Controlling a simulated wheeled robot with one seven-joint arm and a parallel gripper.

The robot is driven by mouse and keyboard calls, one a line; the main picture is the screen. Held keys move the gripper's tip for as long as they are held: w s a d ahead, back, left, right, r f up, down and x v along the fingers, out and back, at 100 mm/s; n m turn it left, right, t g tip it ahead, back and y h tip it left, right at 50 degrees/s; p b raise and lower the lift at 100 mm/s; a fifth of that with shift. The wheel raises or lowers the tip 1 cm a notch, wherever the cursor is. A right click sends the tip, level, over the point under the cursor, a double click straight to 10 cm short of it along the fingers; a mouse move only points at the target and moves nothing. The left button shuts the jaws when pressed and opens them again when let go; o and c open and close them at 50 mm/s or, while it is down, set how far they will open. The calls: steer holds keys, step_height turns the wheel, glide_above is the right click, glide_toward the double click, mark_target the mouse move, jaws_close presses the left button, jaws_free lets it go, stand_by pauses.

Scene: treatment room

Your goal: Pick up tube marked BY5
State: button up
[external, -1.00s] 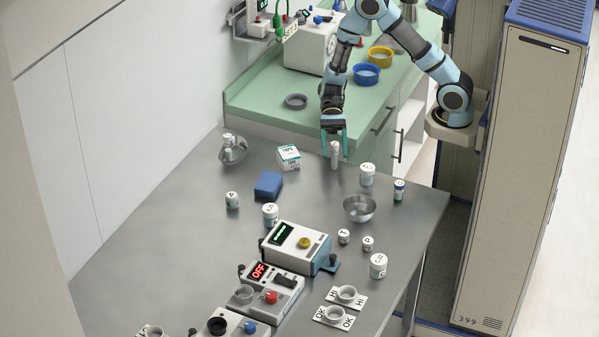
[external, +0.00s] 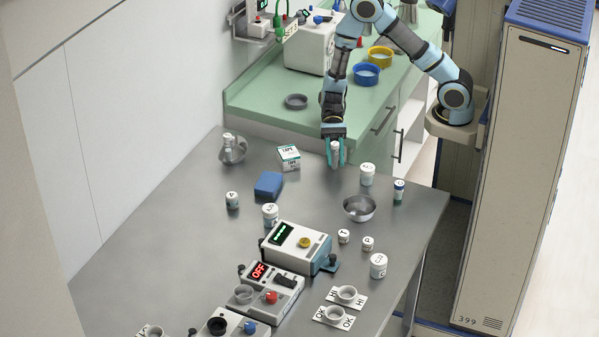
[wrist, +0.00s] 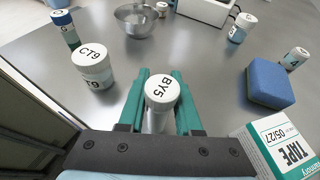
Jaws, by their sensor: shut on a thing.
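The tube marked BY5 (wrist: 162,92) stands upright between my gripper's teal fingers in the wrist view, its white lettered cap facing up. In the external view the tube (external: 335,148) is at the far end of the steel table, partly hidden by the fingers. My gripper (external: 335,160) points down around the tube and is shut on it. In the wrist view the fingers of my gripper (wrist: 162,105) are on either side of the tube. I cannot tell whether the tube's base is clear of the table.
A tape box (external: 288,157) and blue block (external: 268,184) lie on the other side. Devices (external: 296,248) occupy the near table.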

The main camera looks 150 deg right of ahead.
jaws_close()
steer(key=shift+r, duration=0.15)
